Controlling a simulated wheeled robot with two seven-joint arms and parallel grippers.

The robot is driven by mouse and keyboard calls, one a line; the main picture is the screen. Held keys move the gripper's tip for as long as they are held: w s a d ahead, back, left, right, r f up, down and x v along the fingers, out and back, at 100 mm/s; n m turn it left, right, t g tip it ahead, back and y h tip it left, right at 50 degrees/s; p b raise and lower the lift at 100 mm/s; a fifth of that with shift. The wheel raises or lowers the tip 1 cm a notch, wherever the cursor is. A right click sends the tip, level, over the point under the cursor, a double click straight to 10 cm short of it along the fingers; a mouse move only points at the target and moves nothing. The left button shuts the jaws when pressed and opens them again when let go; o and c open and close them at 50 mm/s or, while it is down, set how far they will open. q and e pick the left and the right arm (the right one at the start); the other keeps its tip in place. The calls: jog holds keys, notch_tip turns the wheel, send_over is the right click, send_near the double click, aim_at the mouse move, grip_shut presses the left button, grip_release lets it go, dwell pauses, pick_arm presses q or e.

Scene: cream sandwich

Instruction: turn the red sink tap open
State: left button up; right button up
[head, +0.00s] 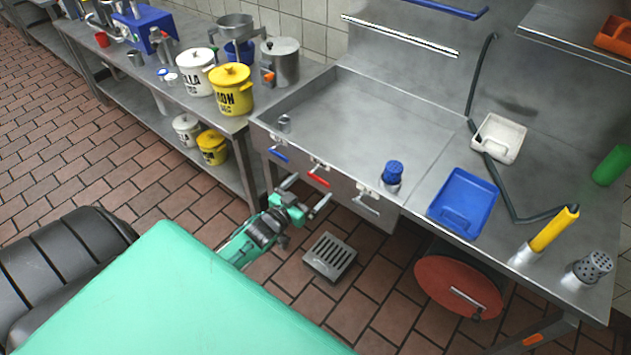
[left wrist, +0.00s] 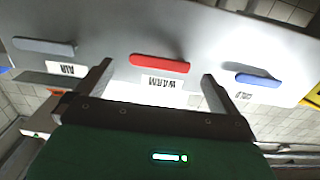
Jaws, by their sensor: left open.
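The red tap (head: 317,180) is a bar handle on the front panel of the steel sink (head: 360,110), between a blue handle (head: 278,154) and a grey handle (head: 366,206). My left gripper (head: 309,192) is open in front of the panel, just below the red tap. In the left wrist view, the red tap (left wrist: 160,63) lies across the gap between the two fingers (left wrist: 156,76), apart from both. An upside-down WARM label (left wrist: 163,82) sits by it. My right gripper is not in view.
The blue handle (left wrist: 258,79) lies close beyond one finger and the grey handle (left wrist: 44,46) beyond the other. A floor drain (head: 330,256) and a red disc (head: 458,287) are below. A blue tray (head: 463,200) lies on the counter. Pots stand on the left table (head: 130,88).

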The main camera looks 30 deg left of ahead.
aim_at(318, 181)
pick_arm(q)
jog(key=shift+w+d, duration=0.1)
jog(key=shift+w, duration=1.6)
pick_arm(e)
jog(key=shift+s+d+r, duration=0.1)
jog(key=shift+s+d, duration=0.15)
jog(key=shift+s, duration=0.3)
pick_arm(q)
jog(key=c, duration=1.4)
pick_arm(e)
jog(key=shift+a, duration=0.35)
